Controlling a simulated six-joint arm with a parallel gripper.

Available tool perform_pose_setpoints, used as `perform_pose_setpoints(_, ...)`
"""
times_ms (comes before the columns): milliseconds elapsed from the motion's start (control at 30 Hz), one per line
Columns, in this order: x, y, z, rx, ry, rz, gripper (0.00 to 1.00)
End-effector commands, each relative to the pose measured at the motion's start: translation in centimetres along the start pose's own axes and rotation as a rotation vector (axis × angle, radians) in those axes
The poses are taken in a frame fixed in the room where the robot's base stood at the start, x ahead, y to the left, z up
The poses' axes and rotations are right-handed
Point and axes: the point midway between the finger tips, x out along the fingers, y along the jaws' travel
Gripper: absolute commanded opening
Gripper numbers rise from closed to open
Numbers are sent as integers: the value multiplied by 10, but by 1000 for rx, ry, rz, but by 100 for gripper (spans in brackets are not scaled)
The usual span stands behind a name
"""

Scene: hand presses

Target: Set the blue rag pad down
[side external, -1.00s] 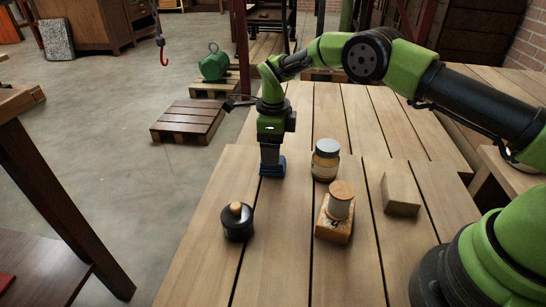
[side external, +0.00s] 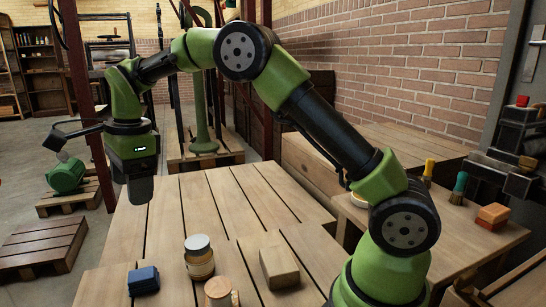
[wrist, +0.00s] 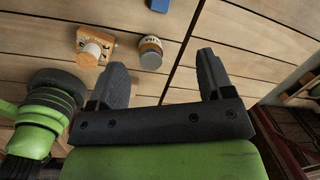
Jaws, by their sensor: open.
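The blue rag pad (side external: 143,281) lies on the plank table (side external: 225,195), near its front left in the side external view. It also shows at the top edge of the wrist view (wrist: 159,5), partly cut off. My gripper (side external: 140,190) hangs above the table, behind the pad and clear of it. In the wrist view my gripper (wrist: 162,62) has its two dark fingers wide apart, with nothing held between them.
A lidded jar (side external: 200,264) stands right of the pad. A wooden block (side external: 279,267) lies further right. The table's far part is bare.

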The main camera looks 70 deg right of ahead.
Motion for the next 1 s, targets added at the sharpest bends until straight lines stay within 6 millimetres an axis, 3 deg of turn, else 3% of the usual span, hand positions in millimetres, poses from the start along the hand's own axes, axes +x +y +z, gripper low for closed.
perform_pose_setpoints(33,-27,10,-4,-101,-23,-34,74)
perform_pose_setpoints(200,-88,55,-22,-461,-66,-144,74)
perform_pose_setpoints(400,-129,124,-49,-877,-59,-299,74)
perform_pose_setpoints(533,-136,171,-67,-1132,-17,-405,74)
perform_pose_setpoints(700,-128,216,-84,-1385,56,-507,74)
perform_pose_setpoints(833,-121,233,-90,-1489,97,-548,74)
perform_pose_setpoints(1000,-118,238,-93,-1528,112,-558,74)
